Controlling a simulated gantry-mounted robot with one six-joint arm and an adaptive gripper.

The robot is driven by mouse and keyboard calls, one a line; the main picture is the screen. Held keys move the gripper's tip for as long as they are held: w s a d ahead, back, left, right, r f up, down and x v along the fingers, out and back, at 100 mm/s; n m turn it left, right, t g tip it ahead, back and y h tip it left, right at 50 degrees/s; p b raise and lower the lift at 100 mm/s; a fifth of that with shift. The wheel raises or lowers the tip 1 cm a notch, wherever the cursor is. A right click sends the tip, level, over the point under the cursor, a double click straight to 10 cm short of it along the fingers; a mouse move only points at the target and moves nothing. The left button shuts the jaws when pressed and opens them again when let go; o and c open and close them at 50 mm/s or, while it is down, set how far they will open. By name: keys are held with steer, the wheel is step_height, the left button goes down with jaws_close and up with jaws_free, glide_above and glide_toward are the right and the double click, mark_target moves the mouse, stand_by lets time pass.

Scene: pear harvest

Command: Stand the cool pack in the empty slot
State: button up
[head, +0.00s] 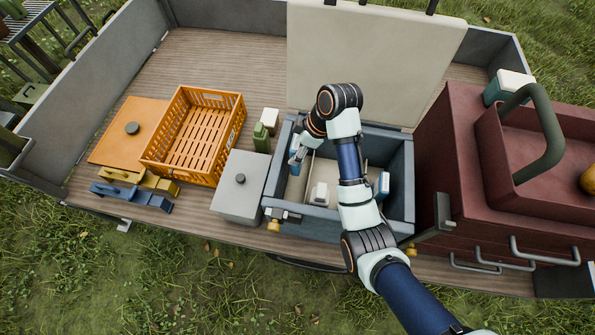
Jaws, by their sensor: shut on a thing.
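The grey-blue cool box (402,213) stands open near the front edge of the cart bed, with light dividers inside. My gripper (301,152) reaches down into its left part. It is shut on a blue-and-white cool pack (295,160) by the left wall; the grip is small and partly hidden, and I cannot tell whether the pack rests in the slot. Another blue-and-white pack (383,184) stands at the right wall. A white object (320,193) sits in the middle. My arm hides part of the box's middle and right.
The cream lid (375,60) stands behind the box. A grey case (240,190), a green bottle (261,138) and an orange crate (193,180) are to the left.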

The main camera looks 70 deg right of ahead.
step_height(320, 180, down, 13)
steer(key=b, duration=0.2)
steer(key=shift+r, duration=0.2)
steer(key=shift+f+b, duration=0.1)
steer(key=shift+b, duration=0.2)
steer(key=o, duration=1.4)
steer(key=shift+c, duration=0.2)
steer(key=p+v, duration=0.3)
steer(key=v, duration=0.9)
steer(key=shift+w, duration=0.1)
